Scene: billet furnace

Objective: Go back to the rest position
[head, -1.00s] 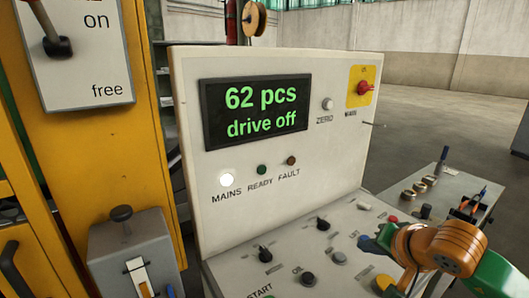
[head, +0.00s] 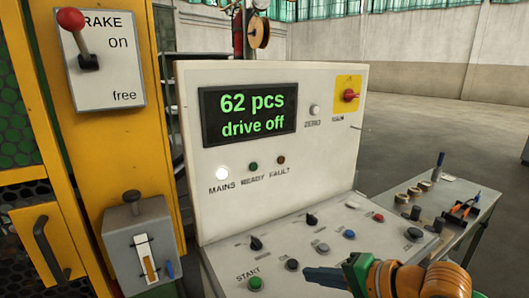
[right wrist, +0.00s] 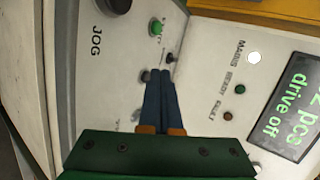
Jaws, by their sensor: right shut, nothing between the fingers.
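My right gripper (head: 306,273) is at the lower edge of the head view, over the front of the sloping control desk (head: 222,268). Its blue fingers are together and empty, pointing left towards the green START button (head: 255,284), with a gap between. In the right wrist view the closed fingertips (right wrist: 159,75) lie over the desk, near the green button (right wrist: 155,28). I cannot tell how high above the desk they are. My left gripper is not in view.
The upright panel (head: 285,185) reads "62 pcs" and "drive off", with the MAINS lamp (head: 222,173) lit white. A brake lever (head: 72,20) and a grey lever box (head: 140,240) stand left. A side table (head: 465,190) with small tools stands right. Open floor lies beyond.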

